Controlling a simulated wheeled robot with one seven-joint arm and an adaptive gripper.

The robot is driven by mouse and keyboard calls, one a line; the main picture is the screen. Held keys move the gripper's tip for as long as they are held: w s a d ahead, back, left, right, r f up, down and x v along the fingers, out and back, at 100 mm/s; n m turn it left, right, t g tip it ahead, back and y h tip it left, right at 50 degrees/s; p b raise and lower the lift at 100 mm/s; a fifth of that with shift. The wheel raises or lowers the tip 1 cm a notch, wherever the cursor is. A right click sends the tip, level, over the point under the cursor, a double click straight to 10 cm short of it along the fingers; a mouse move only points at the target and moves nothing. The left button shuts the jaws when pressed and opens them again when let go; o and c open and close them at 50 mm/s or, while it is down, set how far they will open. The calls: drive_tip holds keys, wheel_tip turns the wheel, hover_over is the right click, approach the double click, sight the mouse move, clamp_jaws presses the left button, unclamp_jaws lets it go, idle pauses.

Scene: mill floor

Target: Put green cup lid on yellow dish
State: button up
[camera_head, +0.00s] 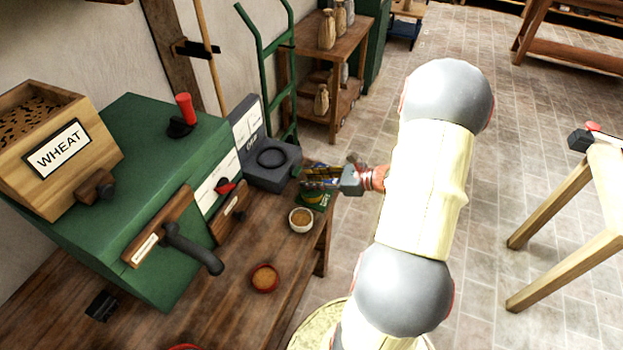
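My gripper (312,182) is over the far right corner of the wooden bench, its fingers pointing left. A small green thing (318,200) shows just below the fingers. It may be the green cup lid, but it is too small and covered to be sure. I cannot tell if the gripper touches it, or if the fingers are open or shut. A patch of yellow and blue (318,170) shows behind the fingers, its shape hidden. I cannot make out a yellow dish for certain.
The wooden bench (228,312) holds a green mill (150,160), a dark scale (270,160), a white bowl (301,219) and a red bowl (264,278). A green hand truck (265,60) stands behind. Tiled floor (500,130) lies open to the right, before a wooden table (560,205).

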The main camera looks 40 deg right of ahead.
drive_tip(key=shift+o, duration=0.6)
drive_tip(key=shift+r, duration=0.4)
drive_tip(key=p+v, duration=0.5)
drive_tip(key=v, duration=0.7)
drive_tip(key=shift+r, duration=0.15)
